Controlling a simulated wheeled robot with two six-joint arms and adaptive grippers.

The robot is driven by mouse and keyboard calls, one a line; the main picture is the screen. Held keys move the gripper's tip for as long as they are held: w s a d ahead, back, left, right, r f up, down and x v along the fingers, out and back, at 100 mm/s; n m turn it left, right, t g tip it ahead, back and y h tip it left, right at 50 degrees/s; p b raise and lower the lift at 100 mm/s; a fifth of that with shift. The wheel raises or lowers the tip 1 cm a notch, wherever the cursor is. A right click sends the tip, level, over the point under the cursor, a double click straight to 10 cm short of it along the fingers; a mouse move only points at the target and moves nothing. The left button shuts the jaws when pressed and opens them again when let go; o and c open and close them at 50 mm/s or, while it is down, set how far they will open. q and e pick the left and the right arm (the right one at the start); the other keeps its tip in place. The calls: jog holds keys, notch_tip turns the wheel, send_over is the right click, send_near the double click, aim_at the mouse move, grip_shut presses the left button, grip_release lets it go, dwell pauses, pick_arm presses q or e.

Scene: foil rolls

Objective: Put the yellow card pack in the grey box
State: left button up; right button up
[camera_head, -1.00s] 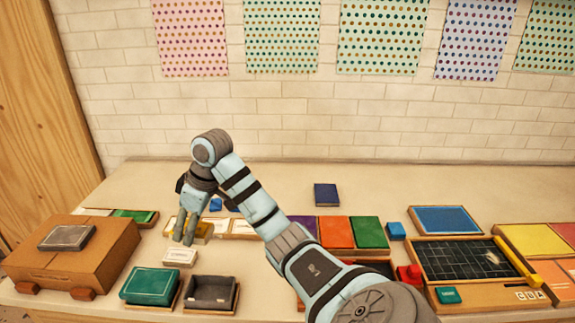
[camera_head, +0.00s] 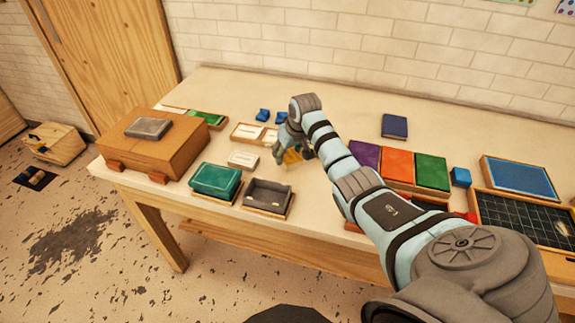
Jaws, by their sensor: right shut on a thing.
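The yellow card pack (camera_head: 293,156) is between the fingers of my right gripper (camera_head: 292,152), partly hidden by them. My right gripper is shut on it, behind and a little right of the grey box. The grey box (camera_head: 267,196) is an open dark grey tray on a wooden base near the table's front edge. Its inside looks empty. Whether the pack is clear of the table is hard to tell. My left gripper is not in view.
A green box (camera_head: 215,181) stands just left of the grey box. A white card pack (camera_head: 242,160) lies behind them, with a wooden tray of white packs (camera_head: 250,132) farther back. A brown case (camera_head: 153,145) stands at the left. Coloured boxes (camera_head: 397,167) stand right of my arm.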

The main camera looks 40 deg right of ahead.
notch_tip(320, 180, down, 5)
jog(key=shift+w+a+r+b, duration=0.1)
jog(key=shift+w+b, duration=0.05)
jog(key=shift+b, duration=0.3)
jog(key=shift+f, duration=0.25)
jog(key=shift+r, duration=0.1)
jog(key=shift+f, duration=0.2)
jog(key=o, duration=1.2)
jog(key=p+v, duration=0.3)
jog(key=v, duration=0.9)
jog(key=shift+r, duration=0.3)
